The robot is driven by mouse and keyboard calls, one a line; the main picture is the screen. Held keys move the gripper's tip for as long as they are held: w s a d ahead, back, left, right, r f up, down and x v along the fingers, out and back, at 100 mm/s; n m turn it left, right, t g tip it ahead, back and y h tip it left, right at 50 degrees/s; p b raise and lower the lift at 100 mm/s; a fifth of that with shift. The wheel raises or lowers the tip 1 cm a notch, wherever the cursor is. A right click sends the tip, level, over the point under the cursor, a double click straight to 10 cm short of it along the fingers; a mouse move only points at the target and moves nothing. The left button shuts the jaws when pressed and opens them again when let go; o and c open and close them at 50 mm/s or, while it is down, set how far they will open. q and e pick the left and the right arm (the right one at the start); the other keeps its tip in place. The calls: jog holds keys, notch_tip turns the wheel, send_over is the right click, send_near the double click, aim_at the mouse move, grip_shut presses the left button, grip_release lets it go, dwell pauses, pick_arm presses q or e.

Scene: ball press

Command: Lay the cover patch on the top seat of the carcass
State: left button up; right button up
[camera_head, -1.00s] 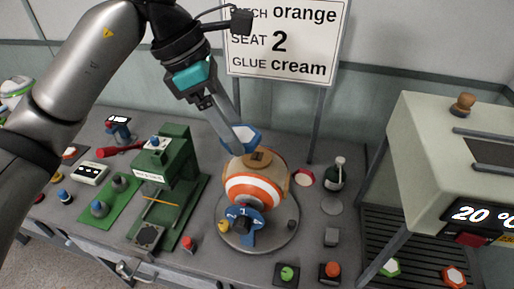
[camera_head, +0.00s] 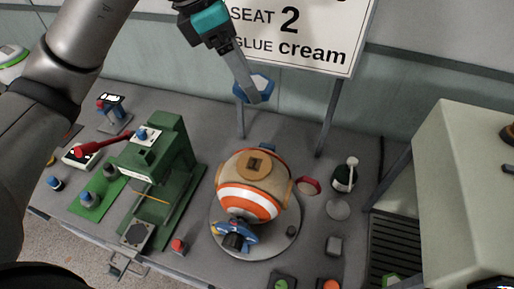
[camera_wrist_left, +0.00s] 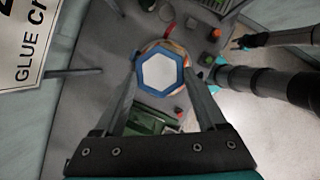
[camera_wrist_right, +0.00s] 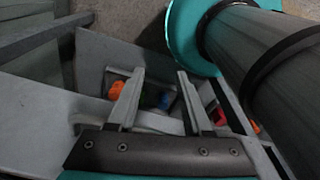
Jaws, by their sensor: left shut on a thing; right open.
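The carcass is a ball (camera_head: 252,204) with orange and white bands, standing on a round grey turntable (camera_head: 285,243). Its top carries a tan seat (camera_head: 241,169) with a dark square mark; nothing lies over it in the head view. My left gripper (camera_head: 252,86) is shut on a hexagonal patch (camera_head: 262,89) with a blue rim, held in the air above and behind the ball. In the left wrist view the patch (camera_wrist_left: 159,72) shows a white face between the fingertips and hides most of the ball. My right gripper (camera_wrist_right: 158,88) is open and empty, seen only in its wrist view.
A green press (camera_head: 165,165) with a red lever stands left of the ball. A dark bottle (camera_head: 343,178), a red-faced piece (camera_head: 309,186) and a grey block (camera_head: 334,246) are on the right. A pale machine (camera_head: 470,190) stands at far right. The sign (camera_head: 300,45) is behind.

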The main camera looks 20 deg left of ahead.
pick_arm(q)
send_over(255, 164)
jog(key=a, duration=0.1)
notch_tip(255, 164, down, 5)
jog(key=f, duration=1)
jog(key=shift+s+a, duration=0.2)
jog(key=shift+s, duration=0.2)
jog(key=shift+f+p, duration=0.3)
jog(key=shift+f, duration=2.05)
pick_arm(e)
jog(key=shift+s+r, duration=0.25)
jog(key=shift+s, duration=0.4)
pick_arm(q)
jog(key=shift+f, duration=0.15)
jog(key=o, duration=1.3)
jog(key=shift+c, duration=0.2)
pick_arm(e)
jog(key=shift+f, duration=0.15)
